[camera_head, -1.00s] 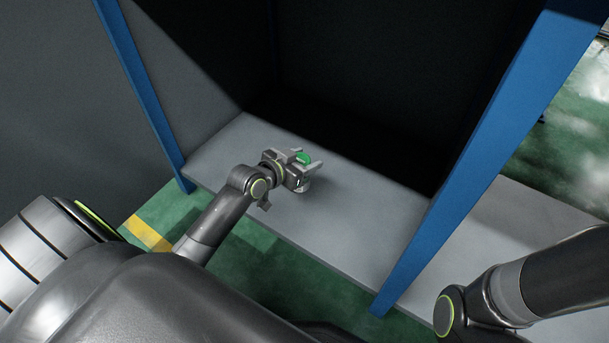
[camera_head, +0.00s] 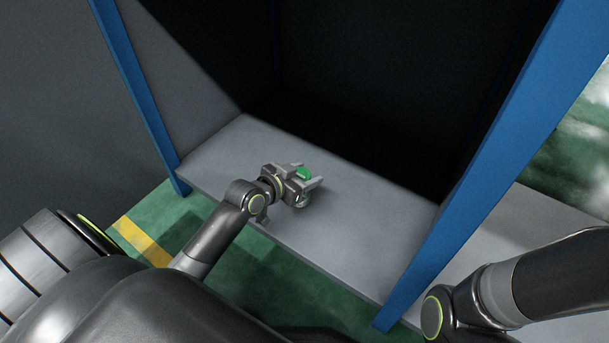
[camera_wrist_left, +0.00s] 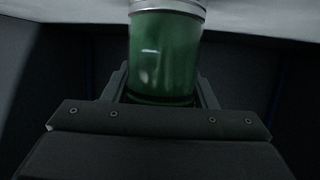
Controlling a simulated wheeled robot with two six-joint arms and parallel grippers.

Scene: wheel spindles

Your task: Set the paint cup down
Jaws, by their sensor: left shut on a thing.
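The green paint cup (camera_head: 303,174) is between the fingers of my left gripper (camera_head: 307,179), over the grey shelf (camera_head: 255,215). My left gripper is shut on the cup. In the left wrist view the cup (camera_wrist_left: 163,58) shows as a green cylinder with a silvery band at the top of the picture, with the gripper's fingers (camera_wrist_left: 160,88) on either side of it. I cannot tell whether the cup's base touches the shelf. My right gripper is out of view; only part of the right arm shows at the lower right.
Blue posts stand at the left (camera_head: 140,95) and right (camera_head: 470,165) of the shelf bay. The back of the bay is dark. The shelf around the cup looks bare. Green floor with a yellow stripe (camera_head: 145,240) lies in front.

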